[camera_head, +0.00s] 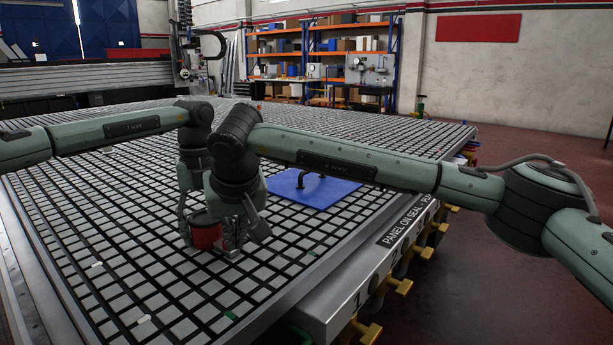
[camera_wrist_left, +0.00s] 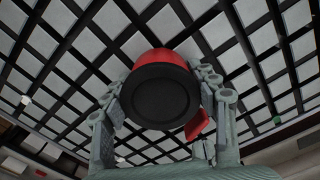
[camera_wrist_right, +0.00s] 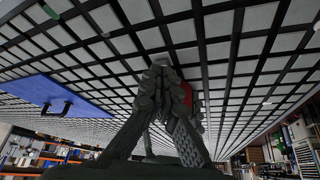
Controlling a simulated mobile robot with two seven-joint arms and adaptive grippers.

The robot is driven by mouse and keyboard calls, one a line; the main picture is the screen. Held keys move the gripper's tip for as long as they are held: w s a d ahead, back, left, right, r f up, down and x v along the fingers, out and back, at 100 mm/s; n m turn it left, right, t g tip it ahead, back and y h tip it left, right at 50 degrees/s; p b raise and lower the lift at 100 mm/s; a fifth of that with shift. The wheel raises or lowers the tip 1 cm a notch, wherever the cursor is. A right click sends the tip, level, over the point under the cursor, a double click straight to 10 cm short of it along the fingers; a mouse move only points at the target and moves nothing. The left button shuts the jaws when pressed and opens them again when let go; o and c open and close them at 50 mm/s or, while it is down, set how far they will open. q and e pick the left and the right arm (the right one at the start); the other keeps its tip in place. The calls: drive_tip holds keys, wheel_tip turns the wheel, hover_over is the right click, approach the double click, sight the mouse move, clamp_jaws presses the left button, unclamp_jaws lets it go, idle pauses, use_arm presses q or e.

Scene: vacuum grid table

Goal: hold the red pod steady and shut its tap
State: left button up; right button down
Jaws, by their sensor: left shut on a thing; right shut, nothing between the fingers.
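The red pod (camera_head: 206,233) stands on the grid table, a red cylinder with a black top. In the left wrist view the pod (camera_wrist_left: 161,60) sits between the fingers of my left gripper (camera_wrist_left: 160,88), which is shut on it. A flat red piece (camera_wrist_left: 198,125) shows by the right-hand finger; it may be the tap's handle, but I cannot be sure. My right gripper (camera_head: 233,248) is shut and empty, low beside the pod on its right. In the right wrist view my right gripper (camera_wrist_right: 166,72) hides most of the red part (camera_wrist_right: 187,92) behind it.
A blue panel (camera_head: 325,195) with a black handle lies on the grid table (camera_head: 110,225), right of and beyond the grippers. Yellow clamps (camera_head: 402,286) line the table's right edge. Small white and green bits lie on the grid. The near left grid is mostly clear.

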drive_tip(key=shift+w+a, duration=0.1)
drive_tip(key=shift+w, duration=0.05)
drive_tip(key=shift+s+a, duration=0.25)
drive_tip(key=shift+a, duration=0.3)
idle(0.7)
drive_tip(key=shift+s, duration=0.15)
drive_tip(key=shift+s+d, duration=0.15)
drive_tip(key=shift+s, duration=0.05)
wheel_tip(320, 180, up, 6)
idle(0.8)
use_arm(q)
drive_tip(key=o, duration=1.5)
